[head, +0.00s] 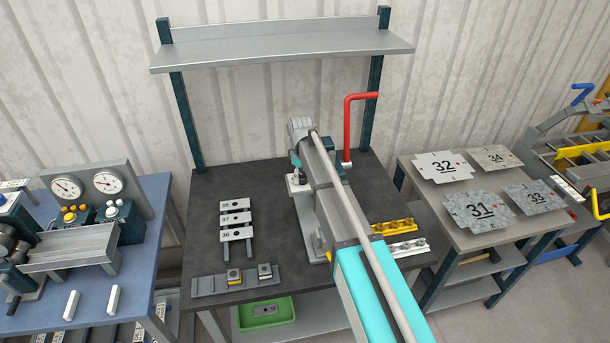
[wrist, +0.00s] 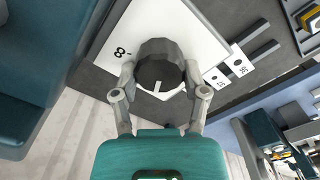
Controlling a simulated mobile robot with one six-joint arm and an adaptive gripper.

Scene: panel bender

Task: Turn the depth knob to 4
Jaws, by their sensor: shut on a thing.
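The depth knob (wrist: 160,62) is a dark, faceted round knob on a white dial plate (wrist: 112,42) in the wrist view. A white pointer line on the knob points toward the bottom of the picture, toward my gripper's body. An 8 is readable on the plate at the knob's left; the other dial numbers are hidden or out of view. My gripper (wrist: 160,75) is shut on the knob, one finger at each side. In the head view my arm reaches over the dark bench, and the knob cannot be made out there.
A red bent handle (head: 348,130) stands right of my arm on the dark bench (head: 275,215). Numbered plates (head: 235,218) and a grey block rail (head: 208,285) lie to the left. Yellow and silver toothed strips (head: 393,226) lie right. A shelf (head: 285,48) spans the back.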

